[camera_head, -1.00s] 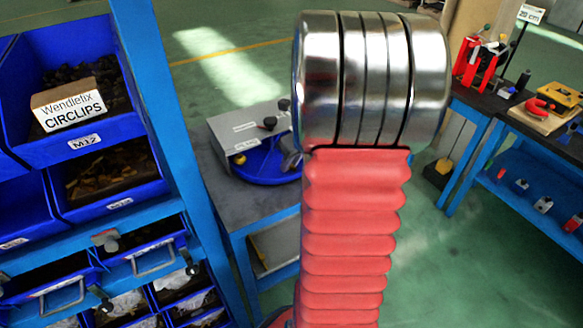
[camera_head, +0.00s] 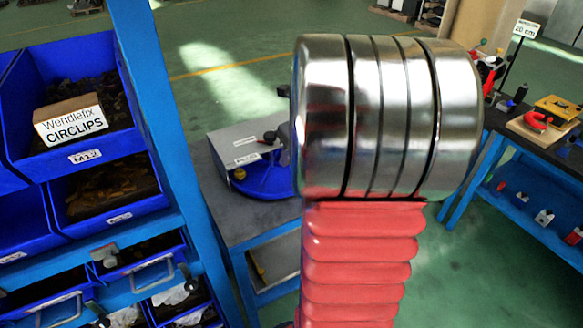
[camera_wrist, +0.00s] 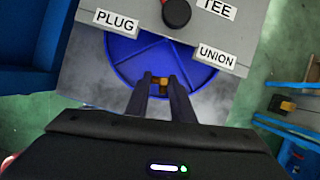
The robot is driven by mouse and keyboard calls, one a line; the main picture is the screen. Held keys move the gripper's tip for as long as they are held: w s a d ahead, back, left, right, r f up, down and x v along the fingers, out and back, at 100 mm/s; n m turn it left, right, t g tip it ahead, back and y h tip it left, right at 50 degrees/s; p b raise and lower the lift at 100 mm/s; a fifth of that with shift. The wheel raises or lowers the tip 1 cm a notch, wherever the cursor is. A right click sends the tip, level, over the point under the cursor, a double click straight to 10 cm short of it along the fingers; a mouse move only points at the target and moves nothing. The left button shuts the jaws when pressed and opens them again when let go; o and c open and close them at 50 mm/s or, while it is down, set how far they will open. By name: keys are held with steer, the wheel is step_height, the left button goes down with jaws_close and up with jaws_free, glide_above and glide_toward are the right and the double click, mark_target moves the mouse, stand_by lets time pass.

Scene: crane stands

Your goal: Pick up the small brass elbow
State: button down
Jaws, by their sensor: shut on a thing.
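The small brass elbow (camera_wrist: 163,80) shows as a small brass-coloured piece between the fingertips of my gripper (camera_wrist: 160,85) in the wrist view. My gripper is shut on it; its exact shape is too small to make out. Both are over the blue round tray (camera_wrist: 122,55), which has dividers. I cannot tell whether the piece is clear of the tray floor. In the head view the blue tray (camera_head: 262,182) is partly hidden behind my arm, and my gripper and the piece are not visible there.
A grey panel with labels PLUG (camera_wrist: 116,20), TEE and UNION (camera_wrist: 216,54) borders the tray, with a black knob (camera_wrist: 176,12) above it. A blue rack with bins (camera_head: 90,185) stands at left. A workbench with tools (camera_head: 545,120) stands at right. Open green floor lies behind.

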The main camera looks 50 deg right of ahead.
step_height(320, 180, up, 2)
steer(key=shift+r, duration=0.1)
stand_by(1.2)
